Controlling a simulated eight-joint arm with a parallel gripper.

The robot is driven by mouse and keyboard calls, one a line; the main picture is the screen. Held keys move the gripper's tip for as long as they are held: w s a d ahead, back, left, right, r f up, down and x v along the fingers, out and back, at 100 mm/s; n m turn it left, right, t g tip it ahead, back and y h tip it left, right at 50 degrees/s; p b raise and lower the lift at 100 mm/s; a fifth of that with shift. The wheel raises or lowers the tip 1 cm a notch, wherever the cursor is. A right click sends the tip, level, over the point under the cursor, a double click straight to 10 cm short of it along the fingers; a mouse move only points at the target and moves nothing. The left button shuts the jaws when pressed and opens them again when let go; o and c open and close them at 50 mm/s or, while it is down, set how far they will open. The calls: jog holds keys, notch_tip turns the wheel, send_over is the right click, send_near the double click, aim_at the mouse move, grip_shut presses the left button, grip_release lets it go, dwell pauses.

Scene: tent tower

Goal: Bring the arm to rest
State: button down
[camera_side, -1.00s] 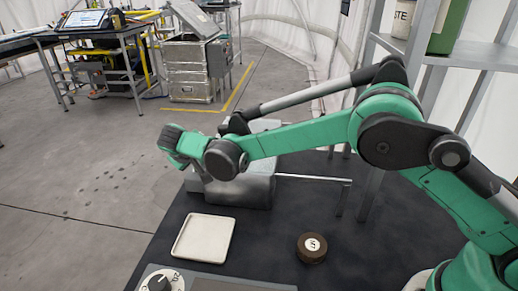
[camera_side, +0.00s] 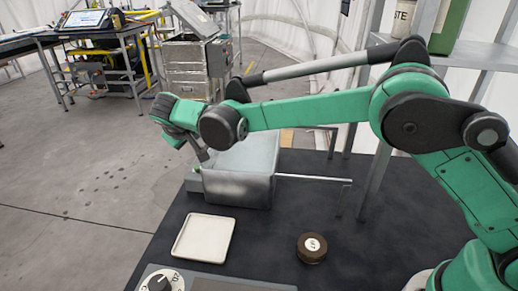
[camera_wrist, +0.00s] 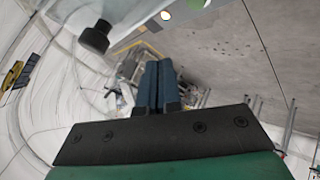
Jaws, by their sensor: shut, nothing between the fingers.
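My gripper (camera_wrist: 158,64) is shut and empty; its two dark blue fingers lie side by side in the wrist view. In the side view the green and black hand is in the air, above and left of a grey metal box (camera_side: 240,185). The fingertips are hard to make out there. My arm reaches in from the right, raised over the table.
A white square tray (camera_side: 204,239) and a dark round puck with a white label (camera_side: 312,247) lie on the black table (camera_side: 265,240). A dial (camera_side: 159,283) is at the front edge. A metal shelf (camera_side: 480,55) stands at the right rear.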

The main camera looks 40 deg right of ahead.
jog(key=shift+d, duration=0.1)
dwell(0.4)
jog(key=shift+m+g+y, duration=0.3)
jog(key=shift+g+y, duration=0.2)
jog(key=shift+y, duration=0.1)
jog(key=s+d+r, duration=0.1)
jog(key=d, duration=0.1)
jog(key=s+d+r, duration=0.1)
jog(key=s+r, duration=0.1)
jog(key=s+d+r, duration=0.1)
jog(key=d, duration=0.1)
jog(key=shift+s+d+r, duration=0.3)
jog(key=shift+y, duration=0.5)
jog(key=s+d, duration=0.1)
jog(key=s+d+r, duration=0.1)
jog(key=s, duration=0.1)
jog(key=s+d, duration=0.1)
jog(key=s, duration=0.1)
jog(key=shift+d+r, duration=0.2)
jog(key=shift+r, duration=0.15)
jog(key=s+d+f+m+y, duration=0.1)
jog(key=s+d+f, duration=0.1)
jog(key=s, duration=0.5)
jog(key=s+d+f+y, duration=0.1)
jog(key=s+d+f, duration=0.1)
jog(key=s, duration=0.5)
jog(key=shift+s+d+m+y, duration=0.3)
jog(key=shift+s+m+y, duration=0.1)
dwell(1.0)
